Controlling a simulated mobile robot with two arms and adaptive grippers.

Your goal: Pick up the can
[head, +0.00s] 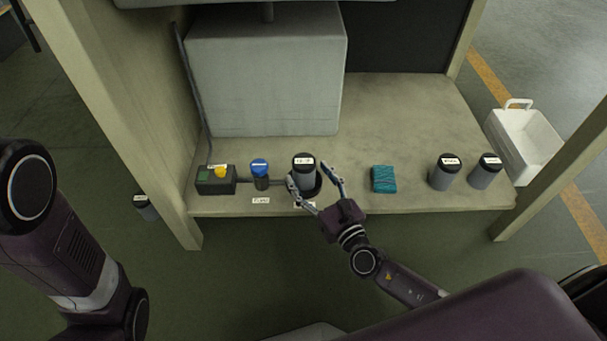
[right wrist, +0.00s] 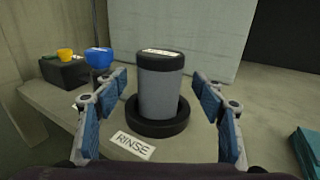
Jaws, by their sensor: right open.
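A grey can (head: 303,176) with a black lid and a white label stands upright in a black round holder at the bench's front edge. In the right wrist view the can (right wrist: 160,92) sits centred in the black holder (right wrist: 158,127). My right gripper (head: 308,175) is open, with a finger on each side of the can. In the right wrist view visible gaps separate both fingers from the can. Two similar cans, one (head: 446,172) and another (head: 485,171), stand at the right end of the bench. My left arm shows at the left, but its gripper is out of view.
A teal cloth or sponge (head: 383,179) lies right of the holder. A blue-topped fixture (head: 260,172) and a dark box with a yellow button (head: 216,180) stand left. A grey block (head: 264,85) rises behind. A white basket (head: 523,142) is beyond the right end. Another can (head: 146,208) is low at left.

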